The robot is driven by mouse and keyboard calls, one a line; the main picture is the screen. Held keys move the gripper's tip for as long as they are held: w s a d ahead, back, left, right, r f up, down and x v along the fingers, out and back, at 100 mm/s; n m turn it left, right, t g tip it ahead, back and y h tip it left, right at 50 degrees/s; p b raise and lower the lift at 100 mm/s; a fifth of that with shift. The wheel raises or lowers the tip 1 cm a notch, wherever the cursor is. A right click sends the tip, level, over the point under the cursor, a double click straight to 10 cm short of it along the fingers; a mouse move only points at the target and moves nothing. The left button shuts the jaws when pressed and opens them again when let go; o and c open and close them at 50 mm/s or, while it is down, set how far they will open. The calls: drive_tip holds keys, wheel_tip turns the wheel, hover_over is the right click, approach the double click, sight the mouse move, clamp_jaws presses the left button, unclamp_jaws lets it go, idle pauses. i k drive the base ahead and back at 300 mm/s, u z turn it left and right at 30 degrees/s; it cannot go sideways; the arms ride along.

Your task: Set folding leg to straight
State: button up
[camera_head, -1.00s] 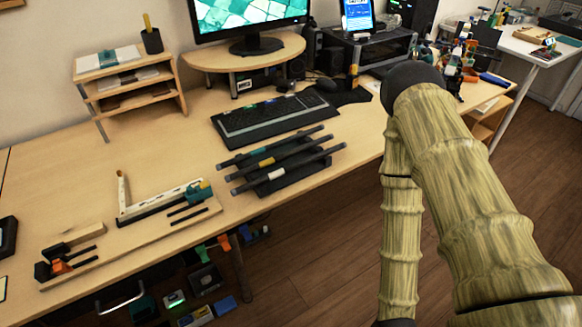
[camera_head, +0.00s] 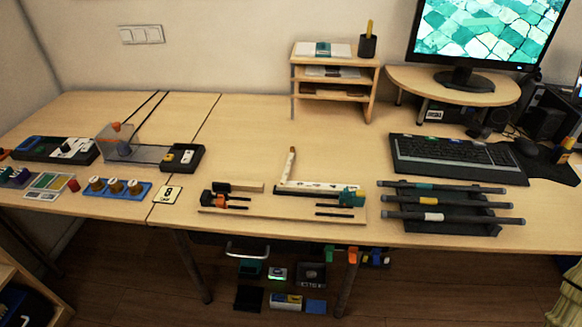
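What looks like the folding leg (camera_head: 318,187) is a white two-part piece at the rear of a light wooden board (camera_head: 270,214) on the desk. Its long part runs left to right and meets a teal block (camera_head: 351,196) at the right end. Its shorter part (camera_head: 290,165) goes off at about a right angle from the left end, with a brown tip, so the leg is bent. I cannot tell whether the short part stands up or lies flat.
An orange and black clamp-like part (camera_head: 213,199) sits at the board's left. A rack of dark rods (camera_head: 447,215) stands to the right, in front of the keyboard (camera_head: 458,157). A shelf (camera_head: 334,83) stands behind. Bare desk lies around the leg's rear and left.

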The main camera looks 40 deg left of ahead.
sight(283, 180)
drive_tip(key=u, duration=1.55)
drive_tip(key=k, duration=0.3)
drive_tip(key=z, duration=0.05)
